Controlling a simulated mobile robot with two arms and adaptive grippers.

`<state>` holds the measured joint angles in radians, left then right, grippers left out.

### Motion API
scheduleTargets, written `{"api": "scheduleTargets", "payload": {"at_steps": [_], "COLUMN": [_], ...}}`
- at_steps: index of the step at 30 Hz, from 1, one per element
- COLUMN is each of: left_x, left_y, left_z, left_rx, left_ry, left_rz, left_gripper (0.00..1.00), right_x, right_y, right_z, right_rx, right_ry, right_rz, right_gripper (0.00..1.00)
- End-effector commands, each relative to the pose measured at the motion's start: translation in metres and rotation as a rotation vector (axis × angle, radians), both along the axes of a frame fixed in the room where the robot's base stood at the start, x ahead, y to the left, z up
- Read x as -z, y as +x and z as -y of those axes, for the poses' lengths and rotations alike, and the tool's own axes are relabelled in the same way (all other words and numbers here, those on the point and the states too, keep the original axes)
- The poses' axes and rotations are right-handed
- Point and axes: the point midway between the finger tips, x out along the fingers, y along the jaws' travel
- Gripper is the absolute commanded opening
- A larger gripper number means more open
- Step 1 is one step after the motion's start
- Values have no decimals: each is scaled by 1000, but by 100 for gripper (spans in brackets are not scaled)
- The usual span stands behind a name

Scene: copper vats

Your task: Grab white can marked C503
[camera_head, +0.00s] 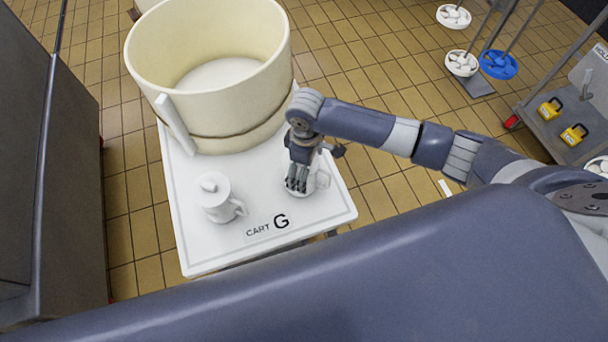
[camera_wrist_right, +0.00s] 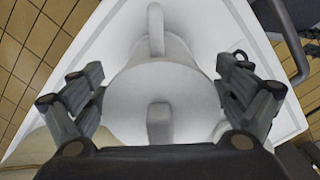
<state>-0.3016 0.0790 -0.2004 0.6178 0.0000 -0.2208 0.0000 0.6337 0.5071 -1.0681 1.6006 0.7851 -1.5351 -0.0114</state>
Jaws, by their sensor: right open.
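My right gripper (camera_head: 299,180) is over the right part of the white cart top, pointing down, with its fingers open. Under it stands a white can (camera_head: 320,180), mostly hidden by the gripper in the head view. In the right wrist view this can (camera_wrist_right: 185,82) lies between the two open fingers of the gripper (camera_wrist_right: 157,88), with its handle toward the top and a lid knob near the bottom. A second white can (camera_head: 217,204) with a lid and side handle stands to the left on the cart. No C503 mark is readable on either can. My left gripper is out of view.
A large cream vat (camera_head: 205,115) fills the back of the cart (camera_head: 205,258) marked G. A dark cabinet (camera_head: 50,150) stands at the left.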

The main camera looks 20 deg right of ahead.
Motion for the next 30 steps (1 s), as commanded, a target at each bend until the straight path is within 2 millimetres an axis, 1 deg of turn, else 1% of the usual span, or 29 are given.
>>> {"api": "scheduleTargets", "payload": {"at_steps": [7,8,9,11,12,13,14,26,30], "left_x": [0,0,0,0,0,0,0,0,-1], "left_y": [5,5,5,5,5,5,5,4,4], "left_z": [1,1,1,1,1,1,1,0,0], "left_rx": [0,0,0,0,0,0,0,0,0], "left_ry": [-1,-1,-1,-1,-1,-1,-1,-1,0], "left_rz": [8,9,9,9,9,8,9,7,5], "left_gripper": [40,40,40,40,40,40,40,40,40], "right_x": [3,3,3,3,3,3,3,2,-2], "right_y": [0,0,0,0,0,0,0,0,0], "right_z": [0,0,0,0,0,0,0,0,0], "right_rx": [-1,-1,0,0,0,0,0,0,0], "right_ry": [2,2,1,1,1,1,1,1,1], "right_rz": [1,1,1,1,1,1,1,1,1], "right_gripper": [93,91,82,68,59,52,50,49,49]}}
